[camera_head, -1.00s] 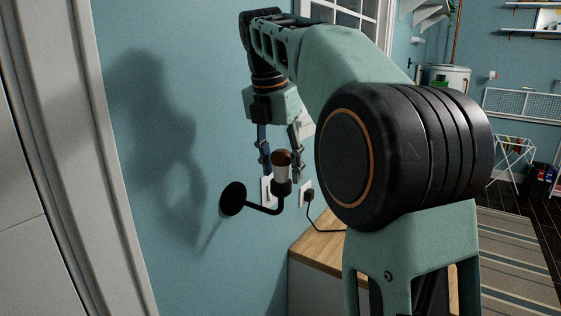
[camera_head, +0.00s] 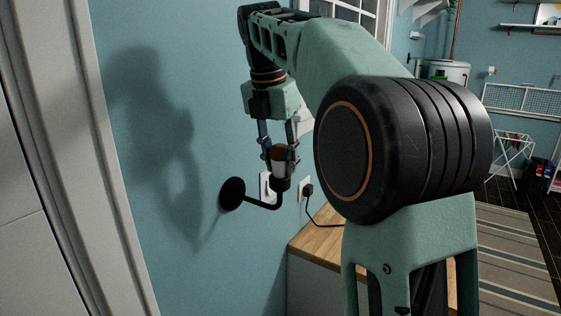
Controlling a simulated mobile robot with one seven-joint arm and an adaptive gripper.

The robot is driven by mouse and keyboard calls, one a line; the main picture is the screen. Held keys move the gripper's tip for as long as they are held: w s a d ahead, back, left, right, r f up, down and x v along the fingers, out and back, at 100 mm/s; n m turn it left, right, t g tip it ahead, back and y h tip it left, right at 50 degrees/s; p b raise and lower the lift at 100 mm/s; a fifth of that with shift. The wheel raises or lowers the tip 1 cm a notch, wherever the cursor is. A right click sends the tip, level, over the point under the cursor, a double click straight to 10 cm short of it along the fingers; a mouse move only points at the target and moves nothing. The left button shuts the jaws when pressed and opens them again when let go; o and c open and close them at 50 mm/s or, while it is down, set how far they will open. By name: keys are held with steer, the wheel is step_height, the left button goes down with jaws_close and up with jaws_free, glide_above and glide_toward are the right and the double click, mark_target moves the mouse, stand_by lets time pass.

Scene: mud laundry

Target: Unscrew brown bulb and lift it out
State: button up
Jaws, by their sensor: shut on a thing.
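The brown bulb (camera_head: 280,154) has a brown top and a pale lower part. It stands upright in the black socket of a wall lamp (camera_head: 232,194). The lamp's round plate is on the blue wall, and a bent arm carries the socket. My gripper (camera_head: 279,153) points down from above, with one finger on each side of the bulb, and is shut on it. The fingers hide part of the bulb's sides. The bulb's base and thread are hidden in the socket.
A wooden-topped cabinet (camera_head: 318,259) stands below and to the right of the lamp. Wall outlets with a plug and black cord (camera_head: 308,189) are close behind the lamp. A white door frame (camera_head: 112,170) is at the left. The wall between frame and lamp is clear.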

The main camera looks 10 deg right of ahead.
stand_by(0.3)
steer(key=shift+n+p, duration=0.45)
steer(key=shift+n, duration=0.75)
steer(key=shift+n+y, duration=0.3)
steer(key=shift+n+t+y, duration=0.3)
steer(key=shift+n+t, duration=0.1)
steer(key=shift+n, duration=1.1)
steer(key=shift+n, duration=0.7)
steer(key=shift+f+n, duration=0.1)
steer(key=shift+n, duration=0.4)
steer(key=shift+y, duration=0.3)
